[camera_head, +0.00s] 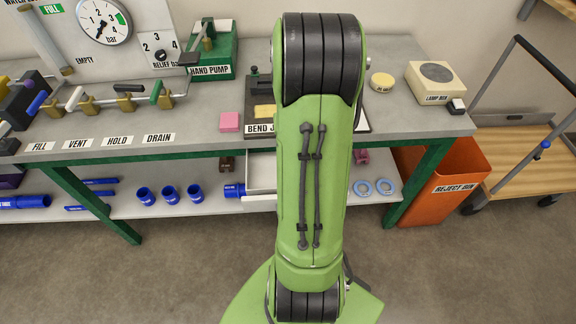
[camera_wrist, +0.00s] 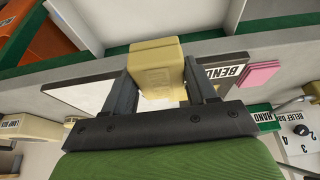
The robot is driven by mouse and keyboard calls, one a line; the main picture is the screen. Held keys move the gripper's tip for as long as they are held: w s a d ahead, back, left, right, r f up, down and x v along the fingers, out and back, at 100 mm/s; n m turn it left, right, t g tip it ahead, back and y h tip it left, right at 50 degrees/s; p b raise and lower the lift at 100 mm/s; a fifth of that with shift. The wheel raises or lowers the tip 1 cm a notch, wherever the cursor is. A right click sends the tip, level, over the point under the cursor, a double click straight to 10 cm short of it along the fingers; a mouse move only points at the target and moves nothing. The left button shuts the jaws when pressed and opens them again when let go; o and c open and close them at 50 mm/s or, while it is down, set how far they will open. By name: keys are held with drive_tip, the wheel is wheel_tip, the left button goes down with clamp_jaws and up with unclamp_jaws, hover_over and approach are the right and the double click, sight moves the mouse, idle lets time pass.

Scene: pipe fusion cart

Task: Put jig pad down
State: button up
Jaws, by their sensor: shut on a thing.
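In the wrist view, my gripper (camera_wrist: 158,74) is shut on a cream-yellow block, which I take to be the jig pad (camera_wrist: 155,52). The pad sits between the two dark fingers. Behind it is the bend jig, a dark-edged board with a pale face (camera_wrist: 88,95) and a "BEND" label (camera_wrist: 228,72). I cannot tell whether the pad touches the board. In the head view, my green arm covers my gripper and much of the bend jig (camera_head: 257,121). A small yellow patch (camera_head: 265,111) shows on the jig beside my arm.
A pink block (camera_head: 229,122) lies left of the jig. A round cream piece (camera_head: 382,82) and the lamp box (camera_head: 434,82) stand to the right. The hand pump (camera_head: 212,55) is behind left. An orange reject bin (camera_head: 445,180) stands at the bench's right end.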

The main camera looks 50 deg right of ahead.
wheel_tip(320, 180, down, 14)
drive_tip(key=b, duration=0.3)
drive_tip(key=shift+r, duration=0.25)
drive_tip(key=o, duration=1)
